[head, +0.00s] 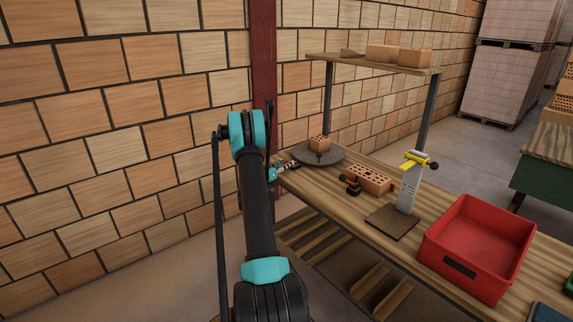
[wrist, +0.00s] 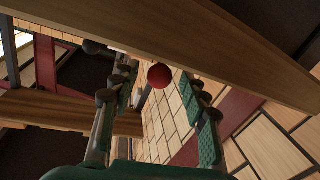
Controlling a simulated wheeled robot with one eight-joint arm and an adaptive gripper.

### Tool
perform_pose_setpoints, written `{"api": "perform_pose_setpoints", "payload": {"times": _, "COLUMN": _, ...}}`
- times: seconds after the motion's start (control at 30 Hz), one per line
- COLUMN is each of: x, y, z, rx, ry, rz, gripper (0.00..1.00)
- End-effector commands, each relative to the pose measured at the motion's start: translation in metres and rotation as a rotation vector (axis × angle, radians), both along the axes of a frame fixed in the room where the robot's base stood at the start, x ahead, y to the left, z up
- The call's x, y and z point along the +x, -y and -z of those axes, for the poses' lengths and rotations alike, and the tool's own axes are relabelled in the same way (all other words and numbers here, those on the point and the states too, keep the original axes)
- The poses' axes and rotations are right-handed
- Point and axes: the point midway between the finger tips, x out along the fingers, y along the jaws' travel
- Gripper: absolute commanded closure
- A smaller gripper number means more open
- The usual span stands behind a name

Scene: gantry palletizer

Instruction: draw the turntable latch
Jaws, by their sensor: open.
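The grey round turntable (head: 338,157) lies at the far left end of the wooden workbench, with a small holed brick (head: 319,143) on it. My gripper (head: 286,166) is at the bench's left edge beside the turntable, partly hidden by my arm. In the wrist view my gripper (wrist: 162,84) is open, its two green-padded fingers spread apart. A red ball knob (wrist: 159,76), which looks like the latch's handle, shows between the fingers near their tips, under the bench edge. I cannot tell whether a finger touches it. The rest of the latch is mostly hidden.
A holed brick (head: 370,179), a yellow-topped stand (head: 408,190) and a red bin (head: 448,247) occupy the workbench (head: 345,215). A raised shelf (head: 345,61) holds more bricks. A dark red post (head: 263,60) and brick wall stand close behind my arm. In the wrist view, wooden beams (wrist: 190,55) border the fingers.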

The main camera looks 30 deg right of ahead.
Motion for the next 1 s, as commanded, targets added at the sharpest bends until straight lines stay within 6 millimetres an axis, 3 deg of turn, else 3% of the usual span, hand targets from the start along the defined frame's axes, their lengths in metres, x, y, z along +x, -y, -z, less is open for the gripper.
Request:
{"api": "perform_pose_setpoints", "payload": {"times": 0.17, "x": 0.0027, "y": 0.0120, "z": 0.0000, "rx": 0.000, "ry": 0.000, "rz": 0.001, "gripper": 0.55}}
{"api": "perform_pose_setpoints", "payload": {"times": 0.47, "x": 0.0034, "y": 0.0133, "z": -0.0002, "rx": 0.000, "ry": 0.000, "rz": 0.000, "gripper": 0.55}}
{"api": "perform_pose_setpoints", "payload": {"times": 0.8, "x": 0.0034, "y": 0.0131, "z": -0.0002, "rx": 0.000, "ry": 0.000, "rz": 0.000, "gripper": 0.97}}
{"api": "perform_pose_setpoints", "payload": {"times": 1.0, "x": 0.0033, "y": 0.0130, "z": -0.0002, "rx": 0.000, "ry": 0.000, "rz": 0.000, "gripper": 1.00}}
